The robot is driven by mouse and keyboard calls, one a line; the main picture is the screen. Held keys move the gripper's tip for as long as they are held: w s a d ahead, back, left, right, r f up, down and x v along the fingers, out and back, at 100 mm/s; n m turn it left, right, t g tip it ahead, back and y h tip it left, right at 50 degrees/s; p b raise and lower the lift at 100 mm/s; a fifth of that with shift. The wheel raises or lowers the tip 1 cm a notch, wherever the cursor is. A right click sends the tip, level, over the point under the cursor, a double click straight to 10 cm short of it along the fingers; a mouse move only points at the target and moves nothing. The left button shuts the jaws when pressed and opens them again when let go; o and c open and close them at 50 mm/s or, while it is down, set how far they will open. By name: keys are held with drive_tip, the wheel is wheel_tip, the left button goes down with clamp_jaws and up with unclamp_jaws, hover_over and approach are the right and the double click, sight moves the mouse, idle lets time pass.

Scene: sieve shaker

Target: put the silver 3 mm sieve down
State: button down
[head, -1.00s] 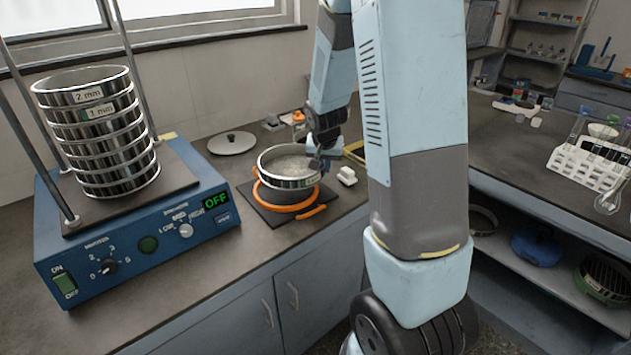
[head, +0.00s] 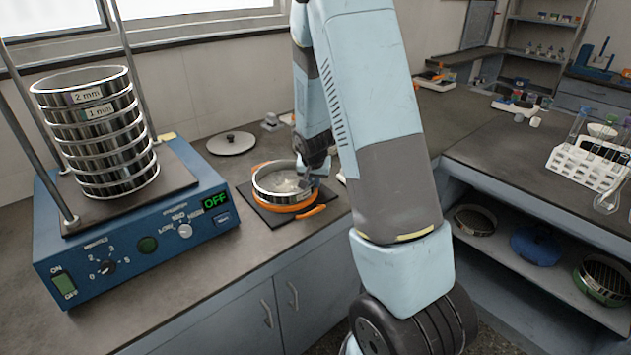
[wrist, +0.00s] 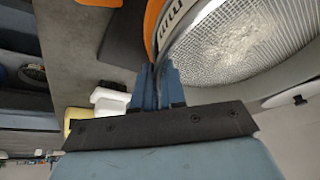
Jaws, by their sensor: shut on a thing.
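The silver sieve (head: 287,194) sits low over the orange ring-shaped piece (head: 318,210) on the dark square mat (head: 251,204). I cannot tell whether it rests fully there. My gripper (head: 311,181) is at the sieve's right rim. In the wrist view my gripper (wrist: 157,80) is shut on the rim of the sieve (wrist: 235,45), with its mesh and grainy pale material visible. Part of a label shows on the sieve's wall, but I cannot read its size.
The blue shaker (head: 140,235) stands at left with a stack of several sieves (head: 98,135), display reading OFF. A round grey lid (head: 231,143) lies behind the mat. Bare counter lies in front of the mat. A white rack (head: 592,163) stands on the right bench.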

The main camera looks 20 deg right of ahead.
drive_tip(key=shift+f, duration=0.1)
drive_tip(key=c, duration=1.2)
unclamp_jaws()
drive_tip(key=s+a+r+n+y, duration=0.1)
drive_tip(key=s+a+r, duration=0.1)
drive_tip(key=s+r, duration=0.9)
drive_tip(key=s+a+r+n, duration=0.25)
drive_tip(key=s+r, duration=0.35)
drive_tip(key=r, duration=0.9)
drive_tip(key=s+a+r+n, duration=0.1)
drive_tip(key=s+r, duration=0.1)
drive_tip(key=s, duration=0.5)
drive_tip(key=s+a+r+n+t+y, duration=0.1)
drive_tip(key=s+a+r, duration=0.1)
drive_tip(key=s, duration=0.6)
drive_tip(key=shift+a+r, duration=0.2)
drive_tip(key=shift+r, duration=0.5)
drive_tip(key=shift+n, duration=0.25)
